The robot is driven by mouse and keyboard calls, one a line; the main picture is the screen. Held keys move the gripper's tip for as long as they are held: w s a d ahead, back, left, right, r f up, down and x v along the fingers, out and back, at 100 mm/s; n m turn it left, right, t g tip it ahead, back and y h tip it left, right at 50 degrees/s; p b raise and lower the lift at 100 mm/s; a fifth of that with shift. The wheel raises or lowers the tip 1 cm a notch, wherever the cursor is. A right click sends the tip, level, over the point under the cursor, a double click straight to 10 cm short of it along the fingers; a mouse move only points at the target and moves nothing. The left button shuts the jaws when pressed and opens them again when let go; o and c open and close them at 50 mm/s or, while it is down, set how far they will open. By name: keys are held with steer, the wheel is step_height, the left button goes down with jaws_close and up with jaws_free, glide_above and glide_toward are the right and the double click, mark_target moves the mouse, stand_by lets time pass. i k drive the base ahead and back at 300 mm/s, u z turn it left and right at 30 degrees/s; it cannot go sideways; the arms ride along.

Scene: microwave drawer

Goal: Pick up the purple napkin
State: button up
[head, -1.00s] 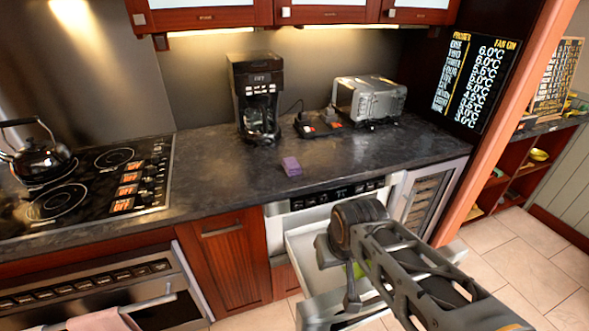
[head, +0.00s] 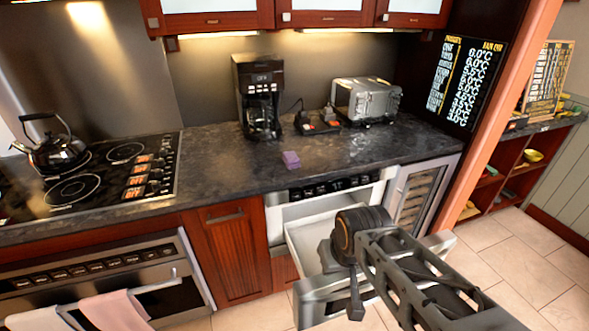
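The purple napkin (head: 291,159) lies as a small folded block on the dark countertop (head: 222,172), near its front edge and in front of the coffee maker. My gripper (head: 355,302) is at the end of my dark arm, over the open drawer below the counter. It is lower than the napkin in the picture and to its right, well apart from it. Only a dark narrow part of the gripper shows, so its opening cannot be made out. Nothing is seen held in it.
The open microwave drawer (head: 309,236) juts out below the counter under my arm. A coffee maker (head: 258,95) and a toaster oven (head: 366,101) stand behind. A kettle (head: 55,150) sits on the stove at left. The counter around the napkin is clear.

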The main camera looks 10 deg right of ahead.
mark_target(292, 161)
steer(key=k, duration=0.95)
steer(key=u, duration=0.85)
steer(key=i, duration=1.75)
steer(key=z, duration=0.75)
steer(key=i, duration=0.6)
steer(key=z, duration=0.55)
